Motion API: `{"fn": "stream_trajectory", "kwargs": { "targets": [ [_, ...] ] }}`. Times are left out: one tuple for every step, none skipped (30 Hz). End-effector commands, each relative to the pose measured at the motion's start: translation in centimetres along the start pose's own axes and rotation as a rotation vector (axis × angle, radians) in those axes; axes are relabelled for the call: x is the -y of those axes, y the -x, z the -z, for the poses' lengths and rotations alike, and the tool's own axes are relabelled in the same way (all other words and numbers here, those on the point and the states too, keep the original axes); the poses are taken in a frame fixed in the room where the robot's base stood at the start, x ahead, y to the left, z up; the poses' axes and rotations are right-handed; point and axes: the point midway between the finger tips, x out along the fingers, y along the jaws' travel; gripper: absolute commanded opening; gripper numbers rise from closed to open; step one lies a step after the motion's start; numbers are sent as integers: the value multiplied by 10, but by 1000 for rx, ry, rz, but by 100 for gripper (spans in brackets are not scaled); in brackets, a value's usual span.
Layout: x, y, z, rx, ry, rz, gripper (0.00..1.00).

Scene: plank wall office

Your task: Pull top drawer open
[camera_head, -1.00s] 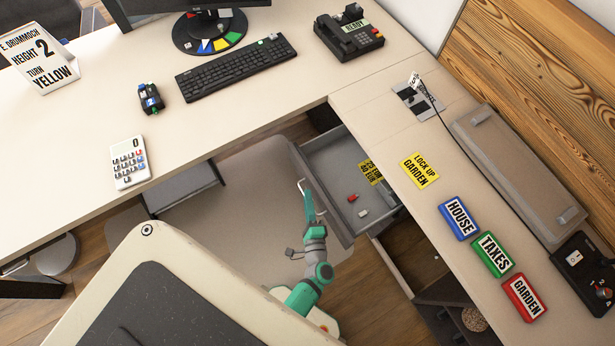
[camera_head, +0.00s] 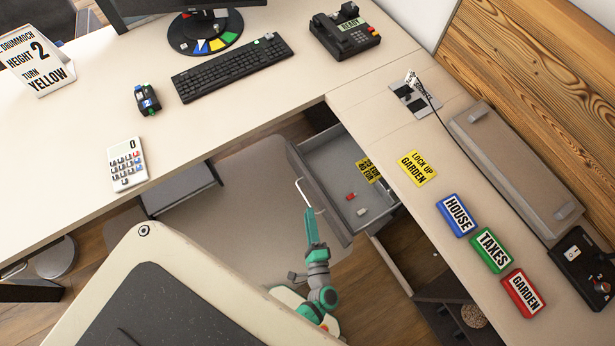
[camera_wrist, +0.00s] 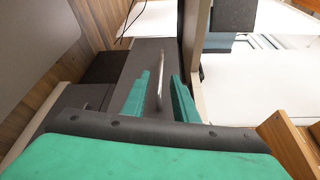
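The top drawer (camera_head: 328,160) is grey and stands pulled out from under the right-hand desk, its inside visible from above. Its pale bar handle (camera_head: 303,193) is on the front facing my arm. My green gripper (camera_head: 311,226) is just short of the handle, near its lower end. In the wrist view my gripper (camera_wrist: 160,100) has its two green fingers apart, with the metal handle (camera_wrist: 160,72) showing in the gap and beyond the fingertips. I see no finger pressed on the handle.
Inside the drawer are a yellow note (camera_head: 368,170), a red piece (camera_head: 351,197) and a whitish piece (camera_head: 362,211). The desk (camera_head: 240,110) edges border the opening. A chair (camera_head: 250,190) stands left of the drawer. A lower open compartment (camera_head: 410,255) is to the right.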

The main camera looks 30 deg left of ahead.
Motion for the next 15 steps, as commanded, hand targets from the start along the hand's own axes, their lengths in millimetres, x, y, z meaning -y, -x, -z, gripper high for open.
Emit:
{"fn": "stream_trajectory", "kwargs": {
  "targets": [
    [0, 9, 0, -2, 0, -1, 26],
    [0, 13, 0, -1, 0, -1, 26],
    [0, 18, 0, -1, 0, -1, 26],
    [0, 21, 0, -2, 0, -1, 26],
    [0, 24, 0, -2, 0, 0, 26],
    [0, 27, 0, -1, 0, 0, 26],
    [0, 29, 0, -1, 0, 0, 26],
    [0, 31, 0, -1, 0, 0, 26],
    [0, 32, 0, -1, 0, 0, 26],
    [0, 33, 0, -1, 0, 0, 26],
    [0, 34, 0, -1, 0, 0, 26],
    [0, 34, 0, -1, 0, 0, 26],
    [0, 34, 0, -1, 0, 0, 26],
    [0, 34, 0, 0, 0, 0, 26],
    [0, 34, 0, 0, 0, 0, 26]
  ]
}}
